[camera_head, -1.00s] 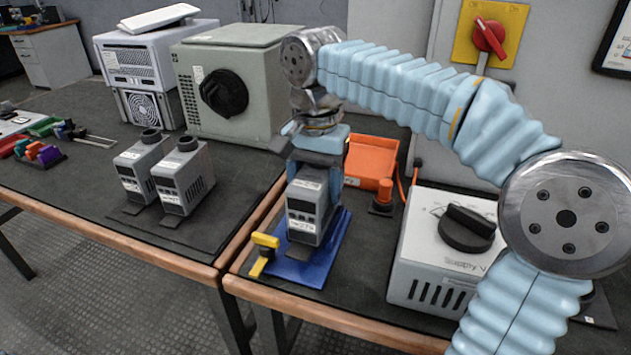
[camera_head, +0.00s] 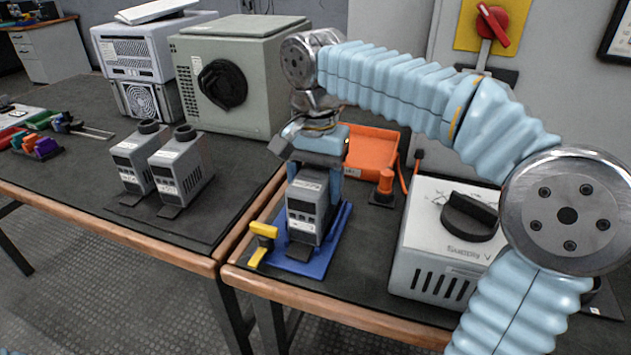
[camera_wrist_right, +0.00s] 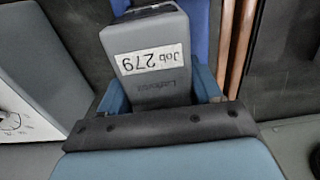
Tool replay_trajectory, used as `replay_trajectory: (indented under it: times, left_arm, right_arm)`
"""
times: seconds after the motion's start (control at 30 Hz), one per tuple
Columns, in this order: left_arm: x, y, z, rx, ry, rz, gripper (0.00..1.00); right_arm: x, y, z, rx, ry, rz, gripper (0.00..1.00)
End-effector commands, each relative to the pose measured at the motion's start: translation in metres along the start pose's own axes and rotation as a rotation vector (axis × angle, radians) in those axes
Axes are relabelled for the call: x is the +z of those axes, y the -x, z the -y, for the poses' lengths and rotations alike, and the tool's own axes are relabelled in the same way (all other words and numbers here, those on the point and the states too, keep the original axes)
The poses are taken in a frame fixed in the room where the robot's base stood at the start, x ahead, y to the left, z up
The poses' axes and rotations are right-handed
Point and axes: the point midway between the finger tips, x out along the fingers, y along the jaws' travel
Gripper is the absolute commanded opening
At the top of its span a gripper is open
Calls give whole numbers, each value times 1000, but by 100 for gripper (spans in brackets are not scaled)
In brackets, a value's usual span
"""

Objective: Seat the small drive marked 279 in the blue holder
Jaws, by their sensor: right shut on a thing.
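The small grey drive (camera_head: 307,207) stands upright over the blue holder (camera_head: 337,232) on the right-hand bench. Its label reads "Job 279" in the right wrist view (camera_wrist_right: 151,62). My right gripper (camera_head: 316,178) comes down from above and is shut on the drive's upper part, one finger on each side. The drive's lower end is at or very close to the holder's base; whether it is fully down I cannot tell. A yellow lever (camera_head: 262,240) sits at the holder's front left. My left gripper is not in view.
Two similar grey drives (camera_head: 181,170) (camera_head: 137,160) stand on the left bench. An orange bin (camera_head: 372,148) and an orange post (camera_head: 384,186) are behind and right of the holder. A grey supply box (camera_head: 445,245) stands to the right. A green-grey cabinet (camera_head: 250,75) is behind.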

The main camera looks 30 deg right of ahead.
Motion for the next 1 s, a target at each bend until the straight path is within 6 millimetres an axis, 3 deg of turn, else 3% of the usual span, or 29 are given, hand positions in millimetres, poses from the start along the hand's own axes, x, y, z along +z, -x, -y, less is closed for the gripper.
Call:
replay_trajectory:
  times: [0.27, 0.3, 0.47, 0.77, 0.87, 1.0]
  left_arm:
    - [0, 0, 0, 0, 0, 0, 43]
    - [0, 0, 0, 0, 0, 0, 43]
    - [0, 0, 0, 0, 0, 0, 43]
    - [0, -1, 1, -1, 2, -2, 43]
    - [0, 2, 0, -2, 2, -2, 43]
    - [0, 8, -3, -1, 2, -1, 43]
  right_arm:
    - [0, 0, 0, -2, 0, -1, 8]
    - [0, 0, 0, -2, 0, -1, 67]
    - [0, 0, 0, -1, 0, -1, 92]
    - [0, -1, 0, 1, 0, 1, 94]
    - [0, 7, 0, -1, 0, -1, 94]
    - [0, 34, 0, -3, 0, -1, 94]
